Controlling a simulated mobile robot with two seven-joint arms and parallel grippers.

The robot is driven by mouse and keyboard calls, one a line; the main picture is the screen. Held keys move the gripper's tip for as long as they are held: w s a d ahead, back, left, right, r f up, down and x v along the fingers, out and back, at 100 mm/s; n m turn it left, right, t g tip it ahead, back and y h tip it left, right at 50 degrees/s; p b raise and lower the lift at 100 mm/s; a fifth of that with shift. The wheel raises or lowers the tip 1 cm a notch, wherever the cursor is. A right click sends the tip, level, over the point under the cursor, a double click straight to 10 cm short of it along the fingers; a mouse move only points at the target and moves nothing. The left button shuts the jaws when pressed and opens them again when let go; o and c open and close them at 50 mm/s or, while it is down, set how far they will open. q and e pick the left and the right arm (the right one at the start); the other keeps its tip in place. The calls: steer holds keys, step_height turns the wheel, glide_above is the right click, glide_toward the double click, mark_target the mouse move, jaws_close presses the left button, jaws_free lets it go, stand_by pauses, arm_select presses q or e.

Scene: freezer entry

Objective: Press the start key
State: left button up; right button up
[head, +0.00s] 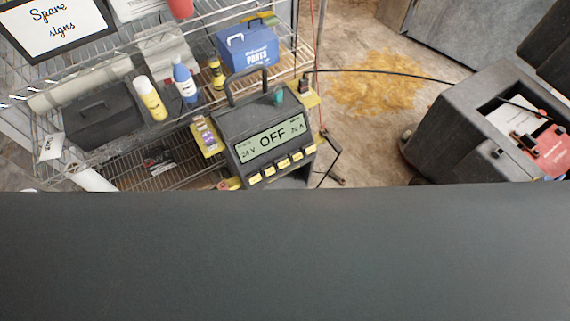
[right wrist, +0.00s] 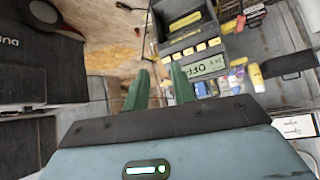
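A dark grey charger box (head: 275,105) with a top handle stands by the wire shelf in the head view. Its pale green display (head: 272,143) reads OFF, with 24 V at the left and 30 A at the right. A row of several yellow keys (head: 283,163) runs below the display; their labels are too small to read. In the right wrist view the display (right wrist: 203,68) appears upside down, beside the yellow keys (right wrist: 188,51). My right gripper (right wrist: 160,72) is open and empty, its green fingers apart and pointing toward the charger. My left gripper is in neither view.
The wire shelf (head: 150,178) at the left holds bottles, a dark case (head: 100,115) and a blue box (head: 247,47). A black cable (head: 380,71) runs right to a grey wheeled machine (head: 455,120). A yellowish spill (head: 385,85) lies on the floor.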

jaws_close()
steer(key=shift+d, duration=0.15)
stand_by(0.4)
stand_by(0.8)
